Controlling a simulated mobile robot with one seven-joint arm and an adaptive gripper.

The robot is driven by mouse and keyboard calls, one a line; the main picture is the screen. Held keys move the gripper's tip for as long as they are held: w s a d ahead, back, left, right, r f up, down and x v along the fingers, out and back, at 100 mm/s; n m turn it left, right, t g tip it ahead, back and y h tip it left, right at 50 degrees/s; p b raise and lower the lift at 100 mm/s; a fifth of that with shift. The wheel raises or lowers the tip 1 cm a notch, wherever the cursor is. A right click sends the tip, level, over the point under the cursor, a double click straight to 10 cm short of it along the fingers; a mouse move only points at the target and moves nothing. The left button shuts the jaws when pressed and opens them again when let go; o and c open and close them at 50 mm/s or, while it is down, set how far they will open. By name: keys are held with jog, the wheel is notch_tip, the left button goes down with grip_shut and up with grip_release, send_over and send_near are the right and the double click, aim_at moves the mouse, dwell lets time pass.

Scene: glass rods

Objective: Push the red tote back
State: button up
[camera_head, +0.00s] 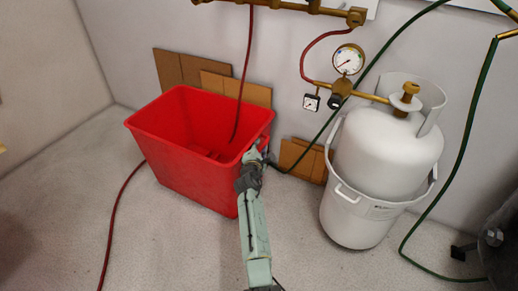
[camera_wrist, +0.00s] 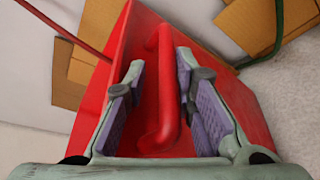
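The red tote (camera_head: 180,172) stands on the floor near the back wall in the head view, open at the top. My gripper (camera_head: 257,158) is at its right side, by the upper rim. In the wrist view my gripper (camera_wrist: 161,70) has its two fingers apart, one on each side of the tote's red bar handle (camera_wrist: 165,85). Gaps show between the handle and the finger pads, so the gripper is open around the handle. The side of the tote (camera_wrist: 236,105) fills the view behind it. In the head view my gripper hides part of that side.
Cardboard pieces (camera_head: 180,68) lean on the wall behind the tote, with more cardboard (camera_head: 303,160) to its right. A white gas cylinder (camera_head: 385,150) sits in a white bucket (camera_head: 350,218) at right. A red hose (camera_head: 112,225) runs along the floor at left.

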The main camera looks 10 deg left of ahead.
jog(key=o, duration=0.6)
notch_tip(320, 180, up, 8)
jog(key=shift+w+a+r, duration=0.15)
jog(key=shift+w+r, duration=0.1)
jog(key=shift+s+a+r, duration=0.1)
jog(key=shift+r, duration=0.5)
jog(key=shift+s+a+r, duration=0.1)
jog(key=shift+r, duration=0.5)
jog(key=c, duration=0.6)
jog(key=shift+d+f, duration=0.25)
jog(key=shift+f, duration=0.2)
jog(key=shift+f, duration=0.1)
